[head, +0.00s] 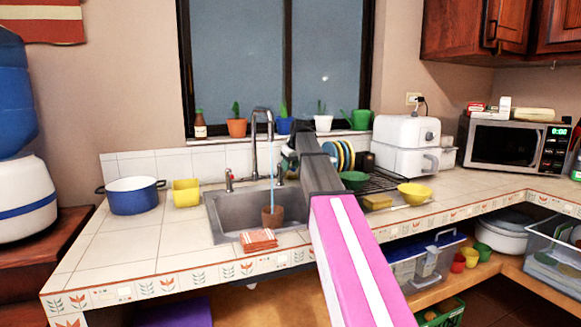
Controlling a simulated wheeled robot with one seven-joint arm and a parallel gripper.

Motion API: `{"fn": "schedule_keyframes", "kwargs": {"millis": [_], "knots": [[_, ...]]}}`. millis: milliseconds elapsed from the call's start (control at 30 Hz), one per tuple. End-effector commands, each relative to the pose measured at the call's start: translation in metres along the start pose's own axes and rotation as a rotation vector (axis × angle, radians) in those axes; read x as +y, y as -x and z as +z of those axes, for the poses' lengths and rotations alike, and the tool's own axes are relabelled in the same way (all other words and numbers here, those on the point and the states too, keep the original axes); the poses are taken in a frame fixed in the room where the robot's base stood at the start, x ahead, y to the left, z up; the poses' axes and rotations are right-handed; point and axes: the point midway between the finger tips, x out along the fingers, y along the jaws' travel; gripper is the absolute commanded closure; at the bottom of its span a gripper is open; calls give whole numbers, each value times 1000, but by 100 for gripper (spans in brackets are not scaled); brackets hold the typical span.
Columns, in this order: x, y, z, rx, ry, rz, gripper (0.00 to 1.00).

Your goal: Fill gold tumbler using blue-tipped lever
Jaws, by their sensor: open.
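A brownish-gold tumbler (271,217) stands upright in the grey sink (228,215). A thin blue water stream (271,165) falls from the tall curved faucet (254,145) down to the tumbler. I cannot see the level inside it. A small lever (229,180) with a reddish tip is left of the faucet. Another lever (280,178) is right of the faucet, close to my arm; its tip colour is unclear. My gripper (288,160) is open, beside and just above this right lever. I cannot tell whether it touches the lever.
My arm crosses the counter from the front right. A blue pot (134,196) and yellow cup (186,193) stand left of the sink. An orange striped cloth (258,239) lies at its front edge. A dish rack (385,181) and yellow bowl (414,193) are right. Potted plants line the sill.

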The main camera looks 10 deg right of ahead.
Motion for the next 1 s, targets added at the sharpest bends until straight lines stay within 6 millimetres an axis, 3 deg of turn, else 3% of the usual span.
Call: {"fn": "schedule_keyframes", "kwargs": {"millis": [167, 600, 800, 1000], "knots": [[0, 15, 0, 1, -1, 1, 60], [0, 90, 0, 1, 0, 0, 60], [0, 105, 0, 0, 0, 0, 60], [0, 108, 0, 0, 0, 0, 60]]}}
